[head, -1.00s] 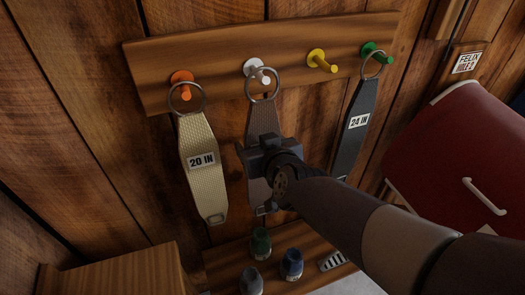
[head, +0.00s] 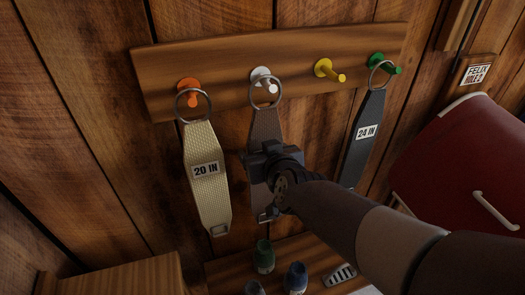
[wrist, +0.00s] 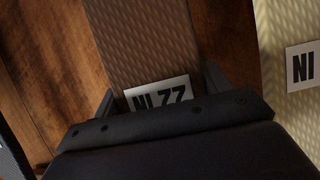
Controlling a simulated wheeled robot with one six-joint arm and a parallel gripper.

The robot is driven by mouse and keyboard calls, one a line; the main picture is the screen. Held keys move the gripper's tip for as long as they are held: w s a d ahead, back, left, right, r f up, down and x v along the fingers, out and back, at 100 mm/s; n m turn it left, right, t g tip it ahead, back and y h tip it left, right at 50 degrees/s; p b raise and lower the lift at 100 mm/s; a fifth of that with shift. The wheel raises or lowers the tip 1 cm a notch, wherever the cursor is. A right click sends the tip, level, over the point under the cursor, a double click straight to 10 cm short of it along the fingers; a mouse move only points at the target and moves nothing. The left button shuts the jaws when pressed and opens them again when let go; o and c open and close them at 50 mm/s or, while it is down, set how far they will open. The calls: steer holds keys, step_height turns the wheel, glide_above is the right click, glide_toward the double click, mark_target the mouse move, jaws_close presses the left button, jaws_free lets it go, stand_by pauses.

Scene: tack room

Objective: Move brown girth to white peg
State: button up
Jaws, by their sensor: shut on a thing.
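The brown girth (head: 264,125) hangs upright below the white peg (head: 262,75) in the head view, its metal ring (head: 265,107) at the peg. The peg's tip shows within the ring's outline; I cannot tell for sure whether the ring bears on the peg. My gripper (head: 272,158) is shut on the girth's strap around mid-length and hides part of it. In the wrist view the brown strap (wrist: 145,45) lies between the fingers (wrist: 160,92), with an upside-down "22 IN" label (wrist: 160,92) partly hidden by the gripper body.
A cream "20 IN" girth (head: 208,195) hangs at the orange peg (head: 188,88). A black "24 IN" girth (head: 370,110) hangs at the green peg (head: 383,63). The yellow peg (head: 326,69) is bare. Bottles (head: 264,256) stand on a shelf below; a red padded thing (head: 450,150) is at right.

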steer(key=o, duration=1.3)
steer(key=shift+s+r, duration=0.1)
steer(key=shift+p+v, duration=3.85)
steer(key=shift+v, duration=1.45)
